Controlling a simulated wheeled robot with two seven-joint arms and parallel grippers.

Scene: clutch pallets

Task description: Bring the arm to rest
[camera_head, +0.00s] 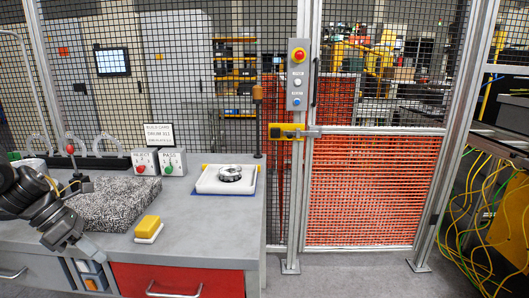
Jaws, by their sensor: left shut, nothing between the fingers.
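My left arm comes in from the left edge, over the front left of the grey workbench (215,225). Its left gripper (92,250) points down and to the right near the bench's front edge. It is shut and holds nothing; its fingertips are small in the picture. It is apart from the yellow and white block (148,228) to its right. My right gripper is not in view.
A speckled granite block (120,203) lies beside the arm. Reject and pass button boxes (159,161) stand behind. A white tray (210,184) bears a metal ring (230,173). Bare bench top lies at front right. A mesh fence (370,190) stands beyond.

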